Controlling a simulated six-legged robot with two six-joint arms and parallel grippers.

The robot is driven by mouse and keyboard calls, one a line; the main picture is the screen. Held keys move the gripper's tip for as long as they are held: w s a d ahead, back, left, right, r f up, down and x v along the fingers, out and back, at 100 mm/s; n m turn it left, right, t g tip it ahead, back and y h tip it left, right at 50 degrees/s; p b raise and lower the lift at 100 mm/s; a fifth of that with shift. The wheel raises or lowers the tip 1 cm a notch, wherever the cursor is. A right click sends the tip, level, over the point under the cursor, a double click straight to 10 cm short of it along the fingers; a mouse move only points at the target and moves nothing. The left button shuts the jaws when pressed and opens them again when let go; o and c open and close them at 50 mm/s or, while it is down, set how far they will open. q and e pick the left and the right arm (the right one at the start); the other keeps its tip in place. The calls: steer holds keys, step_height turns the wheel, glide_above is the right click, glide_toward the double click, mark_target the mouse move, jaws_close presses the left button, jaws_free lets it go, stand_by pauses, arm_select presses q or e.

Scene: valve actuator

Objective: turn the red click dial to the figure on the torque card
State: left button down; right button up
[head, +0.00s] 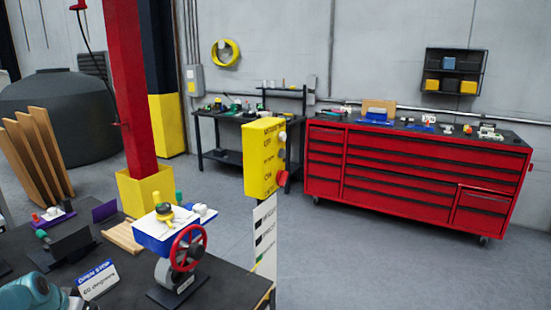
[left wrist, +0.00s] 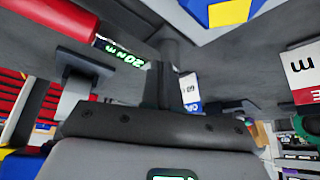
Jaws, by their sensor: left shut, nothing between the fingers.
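A red cylinder (left wrist: 50,14) with a dark end band enters the left wrist view at upper left. Green characters on the band, upside down, look like "20 N m"; it may be the red dial. My left gripper (left wrist: 165,82) is shut and empty, apart from the cylinder. A white card with a blue header (head: 97,278) stands at the front of the bench in the head view. Its lower line seems to start with 60, but is too small to read surely. A card with similar figures (left wrist: 189,88) shows behind my fingers. My right gripper is not seen.
A valve with a red handwheel (head: 188,248) and blue-white top stands on the dark bench. A red post (head: 127,85) rises behind it. A yellow control box (head: 262,160) stands at centre. A red tool chest (head: 420,180) is beyond open floor.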

arm_select(q)
steer(key=shift+w+a, duration=0.1)
steer(key=shift+w, duration=0.1)
steer(key=shift+a, duration=0.1)
stand_by(0.4)
steer(key=shift+a+b, duration=0.35)
steer(key=shift+b, duration=0.15)
steer(key=shift+s+a, duration=0.1)
steer(key=shift+a, duration=0.5)
steer(key=shift+s+a+f+b, duration=0.1)
steer(key=shift+s+f+b, duration=0.15)
steer(key=shift+b, duration=0.45)
step_height(320, 180, up, 6)
steer(key=p, duration=0.4)
steer(key=shift+r, duration=0.25)
